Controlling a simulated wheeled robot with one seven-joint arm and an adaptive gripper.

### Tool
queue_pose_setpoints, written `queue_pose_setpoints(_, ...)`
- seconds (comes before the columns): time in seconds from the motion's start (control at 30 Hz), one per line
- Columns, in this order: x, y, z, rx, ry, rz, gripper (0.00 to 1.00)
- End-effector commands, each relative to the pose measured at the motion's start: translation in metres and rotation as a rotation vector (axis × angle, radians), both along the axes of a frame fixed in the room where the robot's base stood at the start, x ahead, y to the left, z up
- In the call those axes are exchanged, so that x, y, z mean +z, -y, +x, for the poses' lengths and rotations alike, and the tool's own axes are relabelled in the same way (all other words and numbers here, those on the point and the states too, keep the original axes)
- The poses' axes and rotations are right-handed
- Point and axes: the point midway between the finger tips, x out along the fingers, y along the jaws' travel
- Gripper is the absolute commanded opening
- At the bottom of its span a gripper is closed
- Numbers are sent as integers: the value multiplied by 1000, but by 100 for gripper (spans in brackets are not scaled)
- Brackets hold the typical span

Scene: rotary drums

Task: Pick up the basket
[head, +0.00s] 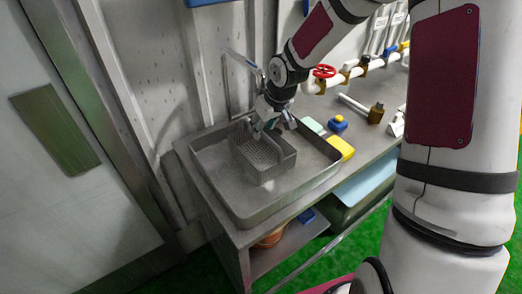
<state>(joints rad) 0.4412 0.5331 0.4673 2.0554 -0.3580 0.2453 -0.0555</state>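The basket (283,164) is a small grey metal box with a perforated bottom. It sits upright inside a wide, shallow grey metal tray (217,187) on the bench. My gripper (268,129) points down at the basket's far rim. Its fingers are small and partly hidden, so I cannot tell whether they touch the rim or how far apart they are.
A yellow block (341,148) and a blue object (338,124) lie right of the tray. A white pipe with a red valve wheel (324,71) runs along the back. The wall stands close behind the tray. A lower shelf (284,248) holds several items.

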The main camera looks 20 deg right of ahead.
Motion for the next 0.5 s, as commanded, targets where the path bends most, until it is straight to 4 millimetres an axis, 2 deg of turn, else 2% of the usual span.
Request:
queue_pose_setpoints(0.3, -37, -2, 17, 3, -3, 0, 38)
queue_pose_setpoints(0.5, -42, -2, 20, 0, -1, 0, 38)
